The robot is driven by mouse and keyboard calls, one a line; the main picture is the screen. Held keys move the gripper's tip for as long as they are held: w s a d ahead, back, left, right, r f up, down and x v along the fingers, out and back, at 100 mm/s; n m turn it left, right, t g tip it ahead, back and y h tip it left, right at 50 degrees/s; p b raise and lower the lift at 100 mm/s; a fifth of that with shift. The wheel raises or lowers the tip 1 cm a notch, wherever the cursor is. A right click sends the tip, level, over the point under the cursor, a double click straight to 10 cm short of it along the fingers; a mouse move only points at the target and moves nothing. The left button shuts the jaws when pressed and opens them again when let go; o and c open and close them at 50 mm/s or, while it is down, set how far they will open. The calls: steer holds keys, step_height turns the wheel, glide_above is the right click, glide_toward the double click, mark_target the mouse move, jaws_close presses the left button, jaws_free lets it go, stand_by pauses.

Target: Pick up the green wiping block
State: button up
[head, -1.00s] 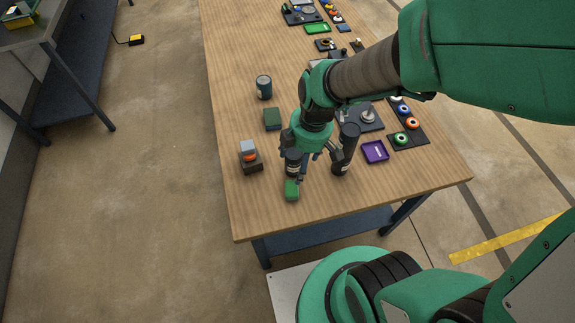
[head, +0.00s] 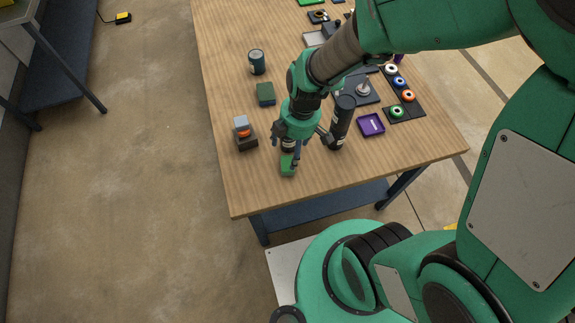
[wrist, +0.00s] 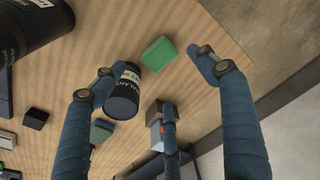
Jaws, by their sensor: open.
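The green wiping block (head: 288,167) lies on the table near its front edge, just below my gripper (head: 297,150) in the head view. In the wrist view the block (wrist: 158,52) lies at the top between the two outer fingertips, with nothing holding it. My gripper (wrist: 160,68) is open, its fingers spread. A dark labelled sealant container (wrist: 124,92) stands close beside the block, next to the left finger's tip. In the head view my fingers partly hide this spot.
A tall dark bottle (head: 342,122) stands right of my gripper. A grey-and-orange item on a dark stand (head: 243,133) is to the left. A dark green block (head: 265,94) and a can (head: 256,62) are behind. A purple tray (head: 371,125) is at right.

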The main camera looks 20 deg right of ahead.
glide_above(288, 164)
steer(key=shift+d+f+b, duration=0.15)
steer(key=shift+f+b, duration=0.05)
steer(key=shift+f, duration=0.95)
steer(key=shift+d+f+b, duration=0.1)
steer(key=shift+f+b, duration=0.1)
steer(key=shift+f, duration=0.95)
steer(key=shift+a+f+b, duration=0.2)
steer(key=shift+f+b, duration=0.5)
steer(key=shift+f, duration=1.9)
steer(key=c, duration=1.5)
steer(key=shift+o, duration=0.2)
steer(key=shift+r, duration=0.1)
